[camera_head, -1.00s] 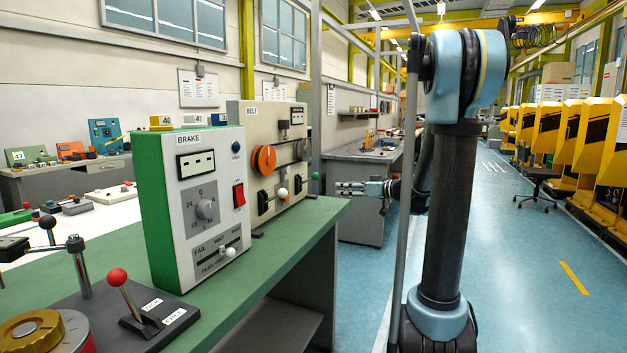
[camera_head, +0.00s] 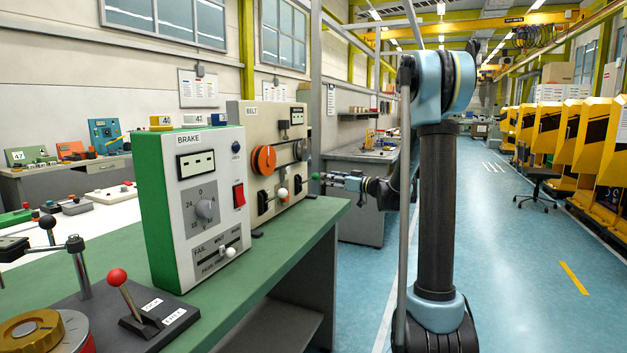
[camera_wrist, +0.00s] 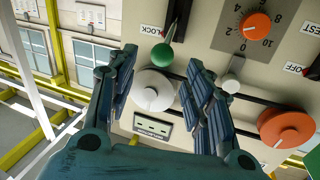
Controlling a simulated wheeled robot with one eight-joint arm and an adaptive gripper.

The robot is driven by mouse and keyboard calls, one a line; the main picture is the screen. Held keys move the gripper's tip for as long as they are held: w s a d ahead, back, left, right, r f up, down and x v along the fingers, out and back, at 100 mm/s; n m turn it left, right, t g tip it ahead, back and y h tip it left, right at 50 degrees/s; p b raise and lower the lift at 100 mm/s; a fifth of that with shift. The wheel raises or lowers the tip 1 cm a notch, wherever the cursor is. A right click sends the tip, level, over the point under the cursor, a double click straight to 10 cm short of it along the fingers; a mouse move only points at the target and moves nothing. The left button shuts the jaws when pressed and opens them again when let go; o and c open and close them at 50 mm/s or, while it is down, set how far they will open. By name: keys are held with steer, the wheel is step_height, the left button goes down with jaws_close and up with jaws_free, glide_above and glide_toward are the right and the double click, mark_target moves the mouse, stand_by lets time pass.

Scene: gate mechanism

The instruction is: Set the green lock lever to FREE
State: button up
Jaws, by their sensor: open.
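The green lock lever (camera_wrist: 162,54) shows in the wrist view as a green ball on a dark stem against the beige panel. Its ball leans left, to the side of the LOCK label (camera_wrist: 151,30); the FREE label (camera_wrist: 207,68) is to its right. In the head view its green ball (camera_head: 316,176) sits at the right edge of the BELT panel (camera_head: 245,150). My gripper (camera_head: 325,178) is open beside it. In the wrist view my gripper's fingers (camera_wrist: 160,60) stand on either side of the green ball, apart from it as far as I can see.
In the wrist view a white disc (camera_wrist: 153,92), a pale-knobbed lever (camera_wrist: 231,85), an orange dial (camera_wrist: 257,27) and an orange disc (camera_wrist: 286,128) are near the fingers. The BRAKE panel (camera_head: 200,155) stands nearer on the green bench (camera_head: 270,250).

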mark_target(315, 176)
steer(key=x, duration=0.8)
steer(key=shift+w+a, duration=0.1)
steer(key=shift+a, duration=0.05)
jaws_close()
